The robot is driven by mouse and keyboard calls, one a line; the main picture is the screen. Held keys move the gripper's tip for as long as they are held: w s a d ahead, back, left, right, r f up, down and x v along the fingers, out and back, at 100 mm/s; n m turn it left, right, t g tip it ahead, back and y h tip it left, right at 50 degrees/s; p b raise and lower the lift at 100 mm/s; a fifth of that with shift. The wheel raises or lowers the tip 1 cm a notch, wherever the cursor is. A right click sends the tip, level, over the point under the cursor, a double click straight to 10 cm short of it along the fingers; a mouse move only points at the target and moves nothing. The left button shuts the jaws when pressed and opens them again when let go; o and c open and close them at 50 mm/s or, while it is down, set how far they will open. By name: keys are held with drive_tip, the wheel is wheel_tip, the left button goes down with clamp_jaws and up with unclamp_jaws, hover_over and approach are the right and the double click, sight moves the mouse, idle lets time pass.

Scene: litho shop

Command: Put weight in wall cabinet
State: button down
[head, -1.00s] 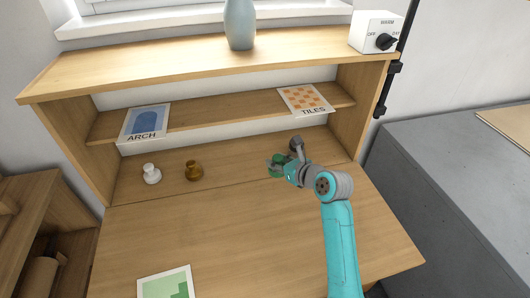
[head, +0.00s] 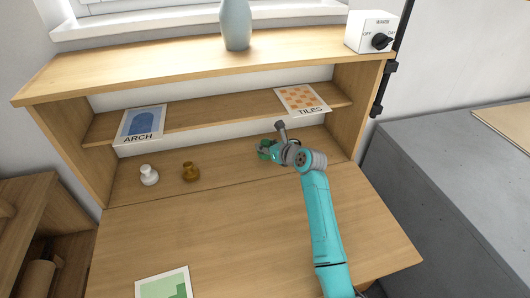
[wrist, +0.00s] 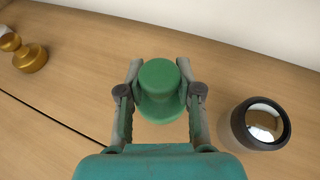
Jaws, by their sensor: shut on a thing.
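A green knobbed weight (wrist: 160,88) sits between the two fingers of my gripper (wrist: 160,96) in the wrist view, and the gripper is shut on it. In the head view my gripper (head: 268,150) holds the green weight (head: 263,147) at the right part of the hutch's lower compartment, below the shelf. My gripper partly hides it, and I cannot tell whether it touches the surface. A white weight (head: 149,175) and a brass weight (head: 190,172) stand to the left; the brass one also shows in the wrist view (wrist: 30,56). I cannot identify a wall cabinet.
A black-rimmed round lens (wrist: 261,124) stands close to the right finger. The shelf (head: 215,113) above holds an ARCH card (head: 142,124) and a TILES card (head: 301,100). A vase (head: 236,25) and a switch box (head: 370,32) stand on top. The desk's middle is clear.

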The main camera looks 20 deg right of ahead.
drive_tip(key=shift+w+f, duration=0.2)
drive_tip(key=shift+f, duration=1.5)
drive_tip(key=shift+f, duration=0.1)
drive_tip(key=c, duration=0.8)
unclamp_jaws()
drive_tip(key=shift+f, duration=0.1)
drive_tip(key=shift+o, duration=0.2)
